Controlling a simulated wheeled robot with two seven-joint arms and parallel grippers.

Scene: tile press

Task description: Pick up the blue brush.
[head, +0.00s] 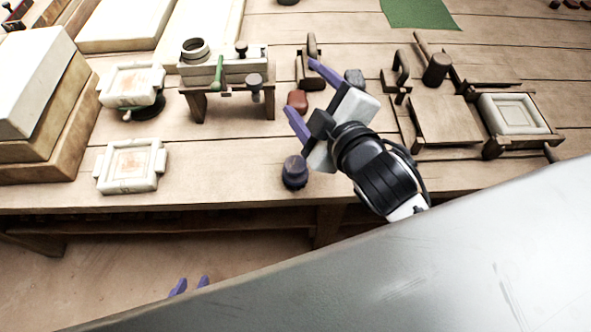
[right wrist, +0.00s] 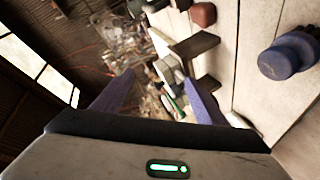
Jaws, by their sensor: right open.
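The blue brush seems to be the short, round dark blue piece (head: 294,172) standing near the front edge of the workbench. In the right wrist view it shows at the upper right (right wrist: 288,55), outside the jaws. My right gripper (head: 300,84) is open and empty, with its purple fingers pointing up-left over the bench. The brush is below its lower finger in the head view, apart from it. Its fingers also show in the right wrist view (right wrist: 160,82).
A red-brown block (head: 297,100) and a grey block (head: 355,77) lie by the right gripper. A small stand (head: 225,68) with a green-handled tool is to the left. Square tile moulds (head: 131,165) lie further left. A wooden press (head: 445,120) stands right. Bare bench surrounds the brush.

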